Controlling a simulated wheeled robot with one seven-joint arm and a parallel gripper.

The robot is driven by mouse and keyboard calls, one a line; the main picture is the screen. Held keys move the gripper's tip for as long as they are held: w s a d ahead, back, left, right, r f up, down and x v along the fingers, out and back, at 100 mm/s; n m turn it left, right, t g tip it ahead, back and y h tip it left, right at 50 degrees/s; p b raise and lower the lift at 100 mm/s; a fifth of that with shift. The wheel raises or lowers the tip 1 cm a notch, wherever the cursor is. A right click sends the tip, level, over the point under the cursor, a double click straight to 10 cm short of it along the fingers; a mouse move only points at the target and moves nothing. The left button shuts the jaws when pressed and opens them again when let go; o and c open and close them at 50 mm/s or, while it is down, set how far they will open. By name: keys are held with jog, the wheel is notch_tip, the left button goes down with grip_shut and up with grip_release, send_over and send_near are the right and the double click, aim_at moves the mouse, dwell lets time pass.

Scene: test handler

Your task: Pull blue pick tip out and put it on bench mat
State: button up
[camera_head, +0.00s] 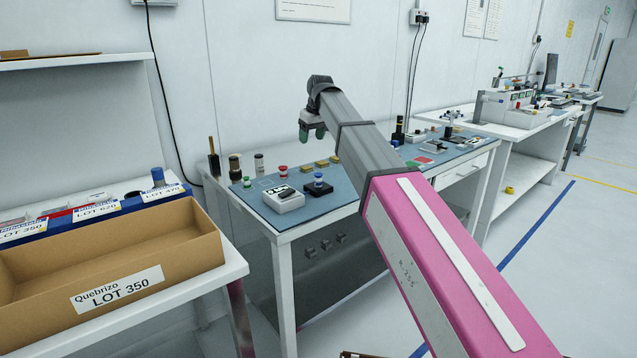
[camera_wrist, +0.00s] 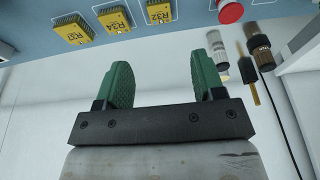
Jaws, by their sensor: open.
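A blue-topped piece (camera_head: 318,181) stands on a dark base on the blue bench mat (camera_head: 310,207) in the head view; it looks like the blue pick tip, but it is small. It is not in the wrist view. My gripper (camera_head: 312,131) hangs above the back of the mat, apart from that piece. In the wrist view my gripper (camera_wrist: 168,65) has its two green fingers wide apart with nothing between them. The mat's edge (camera_wrist: 190,12) shows along the top of that view.
A white device (camera_head: 284,201) sits beside the blue piece, with red (camera_head: 283,172) and green (camera_head: 247,183) topped pieces nearby. A cardboard bin (camera_head: 115,255) stands on the left bench.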

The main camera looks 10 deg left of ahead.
jog(key=shift+c, duration=0.7)
jog(key=m+g, duration=0.3)
jog(key=m, duration=1.9)
send_near(319, 174)
jog(key=shift+m+h, duration=0.3)
jog(key=shift+h, duration=0.1)
jog(key=f, duration=0.3)
jog(key=a+f, duration=0.1)
jog(key=f, duration=0.3)
jog(key=s+a+f, duration=0.1)
jog(key=f, duration=0.3)
jog(key=c, duration=0.9)
